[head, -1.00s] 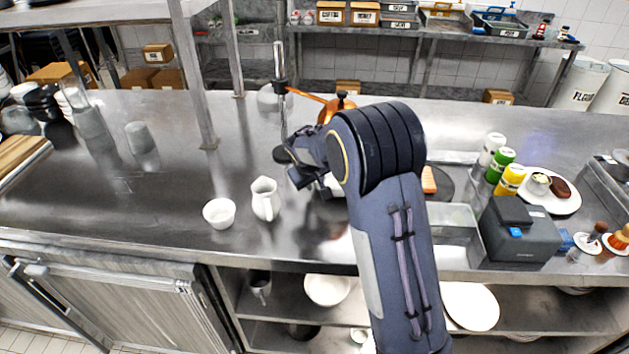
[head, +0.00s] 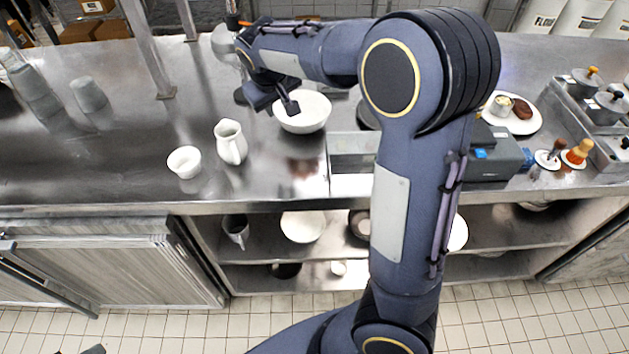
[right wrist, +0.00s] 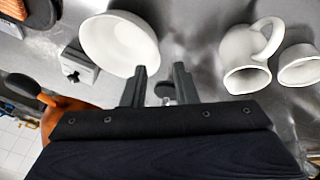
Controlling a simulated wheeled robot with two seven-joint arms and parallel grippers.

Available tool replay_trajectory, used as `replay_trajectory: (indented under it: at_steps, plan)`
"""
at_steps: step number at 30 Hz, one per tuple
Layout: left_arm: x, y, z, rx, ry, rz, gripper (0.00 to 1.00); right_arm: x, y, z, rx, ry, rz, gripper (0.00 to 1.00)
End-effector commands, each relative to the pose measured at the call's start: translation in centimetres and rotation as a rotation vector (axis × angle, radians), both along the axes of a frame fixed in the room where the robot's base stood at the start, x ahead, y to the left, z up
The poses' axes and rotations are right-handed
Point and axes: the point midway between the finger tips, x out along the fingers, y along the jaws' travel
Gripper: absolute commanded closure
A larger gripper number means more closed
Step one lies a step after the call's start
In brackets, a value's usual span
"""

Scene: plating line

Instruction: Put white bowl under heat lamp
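The white bowl (head: 303,113) stands upright on the steel counter, and it also shows in the right wrist view (right wrist: 118,42). My right gripper (head: 286,103) is at the bowl's left side in the head view. In the right wrist view its two fingers (right wrist: 158,86) are spread with nothing between them. One finger is close to the bowl's rim; I cannot tell whether it touches. A copper shade (right wrist: 68,115), seemingly the heat lamp's, shows at left in the right wrist view. In the head view my arm hides most of the lamp. Only a dark sliver at the bottom edge may be my left gripper.
A white pitcher (head: 230,142) and a small white cup (head: 184,162) stand left of the bowl. A grey box (head: 488,155) and a plate with food (head: 514,116) are at right. The counter's front left is clear.

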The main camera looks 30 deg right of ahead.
Motion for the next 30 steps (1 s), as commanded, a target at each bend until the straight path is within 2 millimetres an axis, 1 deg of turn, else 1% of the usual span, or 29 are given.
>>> replay_trajectory:
  at_steps: [1,2,5,6,8,9,11,12,15,18,21,24,30]
  plan:
    - [0.0,0.0,0.0,0.000,0.000,0.000,0.64,-1.8,-0.6,0.0,0.063,0.004,-0.019,0.74]
    - [0.0,0.0,0.0,0.000,0.000,0.000,0.64,-3.1,-0.7,-0.1,0.107,0.008,-0.026,0.74]
    - [0.0,0.0,0.0,0.000,0.000,0.000,0.64,-8.5,-0.5,0.0,0.279,0.010,-0.047,0.74]
    - [0.0,0.0,0.0,0.000,0.000,0.000,0.64,-10.9,-0.1,0.1,0.344,0.004,-0.051,0.74]
    - [0.0,0.0,0.0,0.000,0.000,0.000,0.64,-14.4,0.8,0.5,0.432,-0.011,-0.053,0.74]
    - [0.0,0.0,0.0,0.000,0.000,0.000,0.64,-16.7,1.4,0.7,0.481,-0.024,-0.052,0.74]
    - [0.0,0.0,0.0,0.000,0.000,0.000,0.64,-20.0,2.6,0.7,0.539,-0.046,-0.050,0.74]
    - [0.0,0.0,0.0,0.000,0.000,0.000,0.64,-21.9,3.4,0.7,0.567,-0.059,-0.049,0.74]
    - [0.0,0.0,0.0,0.000,0.000,0.000,0.64,-25.9,5.1,0.0,0.609,-0.091,-0.048,0.74]
    - [0.0,0.0,0.0,0.000,0.000,0.000,0.64,-28.5,6.5,-0.9,0.624,-0.112,-0.050,0.74]
    - [0.0,0.0,0.0,0.000,0.000,0.000,0.64,-29.8,7.2,-1.5,0.630,-0.122,-0.053,0.74]
    - [0.0,0.0,0.0,0.000,0.000,0.000,0.64,-30.2,7.5,-1.8,0.629,-0.125,-0.054,0.74]
    - [0.0,0.0,0.0,0.000,0.000,0.000,0.64,-30.2,7.5,-1.8,0.630,-0.124,-0.053,0.74]
